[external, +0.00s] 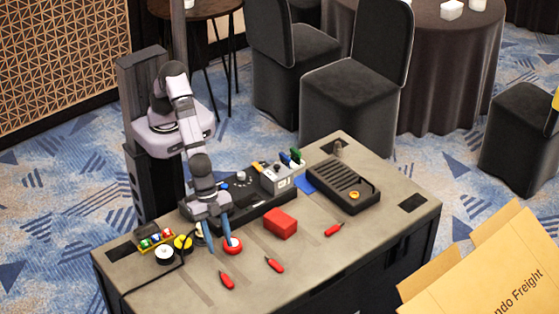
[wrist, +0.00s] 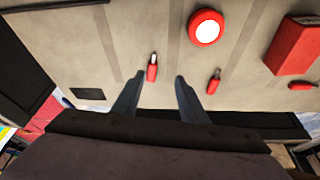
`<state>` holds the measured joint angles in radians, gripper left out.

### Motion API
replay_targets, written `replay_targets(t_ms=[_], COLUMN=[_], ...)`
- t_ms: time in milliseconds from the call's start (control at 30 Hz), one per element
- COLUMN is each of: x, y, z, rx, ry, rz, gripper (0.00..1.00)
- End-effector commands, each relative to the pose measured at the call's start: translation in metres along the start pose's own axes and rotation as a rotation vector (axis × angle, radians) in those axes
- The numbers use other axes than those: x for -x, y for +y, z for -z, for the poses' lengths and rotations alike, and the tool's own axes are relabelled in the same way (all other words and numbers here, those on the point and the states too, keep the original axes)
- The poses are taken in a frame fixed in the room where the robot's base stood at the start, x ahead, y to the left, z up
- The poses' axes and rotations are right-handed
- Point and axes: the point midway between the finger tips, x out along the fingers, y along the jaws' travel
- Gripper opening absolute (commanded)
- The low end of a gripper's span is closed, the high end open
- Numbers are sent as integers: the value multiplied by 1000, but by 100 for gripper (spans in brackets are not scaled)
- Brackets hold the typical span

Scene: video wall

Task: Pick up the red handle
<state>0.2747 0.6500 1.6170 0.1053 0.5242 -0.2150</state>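Three small red-handled tools lie apart on the grey workbench. The left red handle (external: 227,281) is near the front edge; it also shows in the wrist view (wrist: 152,72), pictured between my fingertips. The middle red handle (external: 275,265) also shows right of my fingers in the wrist view (wrist: 214,86). The right red handle (external: 335,230) is at the wrist view's right edge (wrist: 302,86). My gripper (external: 217,240) is open, with nothing between its fingers (wrist: 159,76). In the external view it is beside the red roll, behind the left handle; its exact height is unclear.
A red roll with a white centre (external: 233,245) lies by my fingers. A red box (external: 280,223) sits mid-bench (external: 185,292). A black tray (external: 345,187) stands at the right. Yellow and white rolls (external: 164,255) and a cable are at the left. The front strip is mostly clear.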

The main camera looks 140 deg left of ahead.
Motion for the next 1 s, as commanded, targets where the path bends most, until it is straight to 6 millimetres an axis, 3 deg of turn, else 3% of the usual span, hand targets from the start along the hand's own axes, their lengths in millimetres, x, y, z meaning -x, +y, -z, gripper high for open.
replay_targets(t_ms=[33,100,1000], x=[-14,-22,-60], y=[7,13,17], z=[4,11,18], rx=[-6,-9,-11], ry=[11,24,33], rz=[-4,-8,-11], gripper=[39,39,39])
